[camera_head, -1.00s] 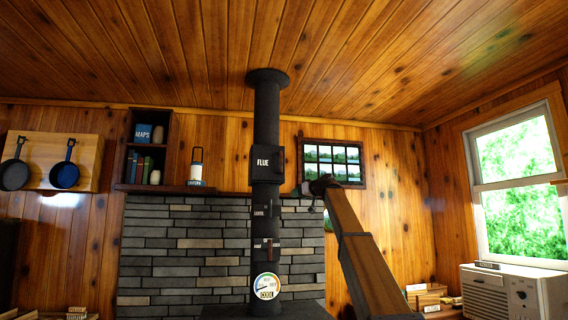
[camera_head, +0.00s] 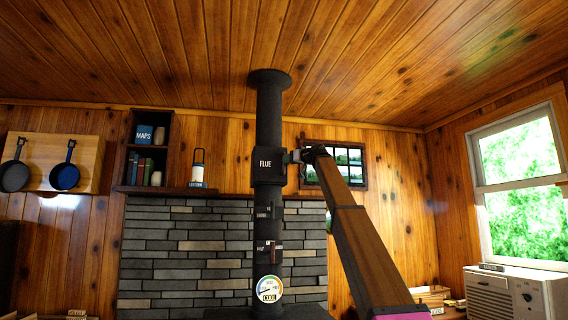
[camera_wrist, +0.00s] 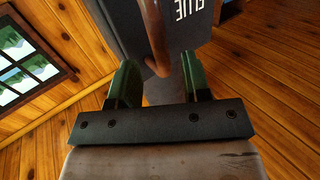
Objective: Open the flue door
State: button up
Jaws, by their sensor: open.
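The flue door (camera_head: 267,164) is a dark panel marked FLUE on the black stovepipe (camera_head: 268,112), and it looks shut. My gripper (camera_head: 296,156) is at the right edge of the door. In the wrist view my gripper's two green fingers (camera_wrist: 158,84) are open. A brown, bar-like handle (camera_wrist: 154,35) runs down between them, in front of the dark flue door (camera_wrist: 198,32), whose lettering appears upside down. I cannot tell whether the fingers touch the handle.
Below the door the pipe carries small labelled fittings (camera_head: 267,246) and a round COOL gauge (camera_head: 269,289). A lantern (camera_head: 198,168) stands on the mantel to the left. A framed window (camera_head: 352,160) is on the wall behind my arm.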

aim_at(284, 169)
jog(key=x, duration=0.4)
jog(key=shift+w+a, duration=0.15)
grip_shut()
